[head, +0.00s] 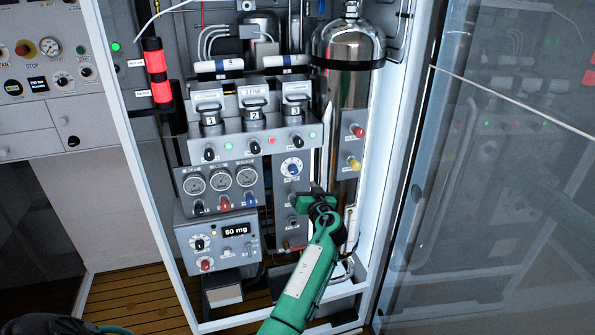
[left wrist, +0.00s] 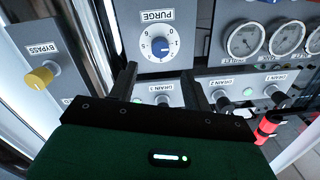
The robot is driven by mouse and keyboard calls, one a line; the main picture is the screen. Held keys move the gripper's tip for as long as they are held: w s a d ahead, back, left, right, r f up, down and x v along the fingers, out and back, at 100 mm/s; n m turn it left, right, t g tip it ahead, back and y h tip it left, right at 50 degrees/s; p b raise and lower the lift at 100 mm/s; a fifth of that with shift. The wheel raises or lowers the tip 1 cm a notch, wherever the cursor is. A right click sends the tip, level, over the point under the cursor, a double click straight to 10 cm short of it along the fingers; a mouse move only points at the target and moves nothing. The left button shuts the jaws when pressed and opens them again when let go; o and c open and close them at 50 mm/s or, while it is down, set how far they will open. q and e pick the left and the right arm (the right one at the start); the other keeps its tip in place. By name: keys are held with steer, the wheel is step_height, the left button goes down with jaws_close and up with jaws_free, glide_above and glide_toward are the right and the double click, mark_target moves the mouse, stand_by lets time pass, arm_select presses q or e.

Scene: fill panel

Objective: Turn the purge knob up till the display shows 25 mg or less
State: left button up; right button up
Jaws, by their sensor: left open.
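The purge knob (head: 292,168) is a blue knob on a white round dial on the grey panel. It shows upside down under the label PURGE in the left wrist view (left wrist: 160,46). The display (head: 236,230) on the lower left box reads 50 mg. My left gripper (head: 312,196) is open and empty, just below and right of the purge knob in the head view. In the left wrist view its two dark fingers (left wrist: 158,82) stand apart, pointing toward the dial, with the knob in sight between and beyond them. No touch shows.
A yellow bypass knob (left wrist: 39,78) and drain knobs (left wrist: 220,101) are near the fingers. Three gauges (head: 220,180) sit left of the purge dial. A red knob (head: 358,132) is to its right. The cabinet's white frame (head: 393,190) and glass door (head: 490,200) bound the right.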

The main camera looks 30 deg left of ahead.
mark_target(295, 172)
arm_select(q)
steer(key=p+x, duration=0.2)
steer(key=x, duration=0.6)
steer(key=shift+w+a, duration=0.25)
steer(key=shift+a, duration=0.05)
steer(key=c, duration=1)
steer(key=shift+f+m+b, duration=0.2)
steer(key=shift+m+b, duration=0.2)
steer(key=shift+b, duration=0.1)
steer(key=m+b, duration=0.2)
steer(key=shift+m+b, duration=0.3)
steer(key=shift+m, duration=0.1)
steer(key=shift+m+b, duration=0.6)
steer(key=shift+m, duration=0.6)
steer(key=shift+m+t+b, duration=0.3)
steer(key=shift+m+b, duration=0.05)
steer(key=shift+m, duration=1.05)
